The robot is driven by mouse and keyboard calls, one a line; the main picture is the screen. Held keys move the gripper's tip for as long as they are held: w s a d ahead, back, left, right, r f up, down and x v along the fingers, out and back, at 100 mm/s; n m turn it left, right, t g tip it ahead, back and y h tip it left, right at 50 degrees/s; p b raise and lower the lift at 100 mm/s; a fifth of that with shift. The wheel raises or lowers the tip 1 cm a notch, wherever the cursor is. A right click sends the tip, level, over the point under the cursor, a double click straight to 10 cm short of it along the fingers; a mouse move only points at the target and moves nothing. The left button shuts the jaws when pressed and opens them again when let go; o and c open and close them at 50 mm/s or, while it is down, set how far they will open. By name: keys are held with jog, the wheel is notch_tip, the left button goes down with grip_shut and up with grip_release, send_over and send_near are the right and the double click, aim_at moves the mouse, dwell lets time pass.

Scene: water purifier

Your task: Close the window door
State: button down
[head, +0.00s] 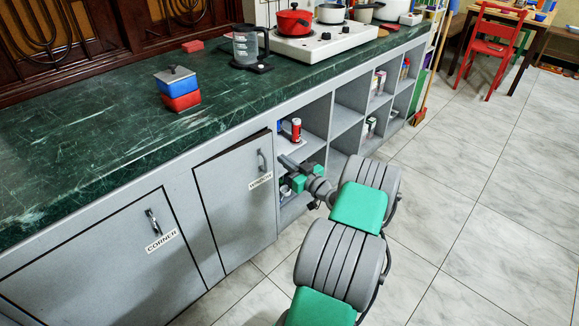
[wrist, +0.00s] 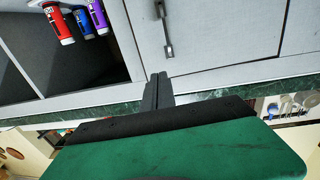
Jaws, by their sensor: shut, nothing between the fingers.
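The window door (head: 235,205) is a grey cabinet door under the green counter, labelled "WINDOW", with a metal handle (head: 261,160) near its right edge. It stands shut or nearly shut. A dark line shows along its top and left edges, and I cannot tell whether it is fully flush. In the wrist view, which is upside down, the door (wrist: 215,30) and its handle (wrist: 164,30) also show. My gripper (head: 285,161) is shut and empty, just right of the door's handle edge, in front of the open shelves. Its fingers (wrist: 157,80) point towards the cabinet front near the door's upper corner.
Open shelves (head: 346,118) with a red can (head: 296,129) lie right of the door. The corner door (head: 110,260) is to the left. The counter (head: 110,130) holds a red-and-blue box, a kettle and a stove. The tiled floor (head: 480,220) is clear.

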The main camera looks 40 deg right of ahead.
aim_at(264, 143)
jog(key=w, duration=0.8)
jog(key=shift+w+d+b, duration=0.25)
jog(key=shift+d+b, duration=0.05)
jog(key=shift+b, duration=0.1)
jog(key=w+b, duration=0.2)
jog(key=w, duration=0.1)
jog(key=shift+d+f+b, duration=0.15)
jog(key=shift+b, duration=0.25)
jog(key=shift+d+r, duration=0.1)
jog(key=shift+r, duration=0.2)
jog(key=shift+w+r, duration=0.1)
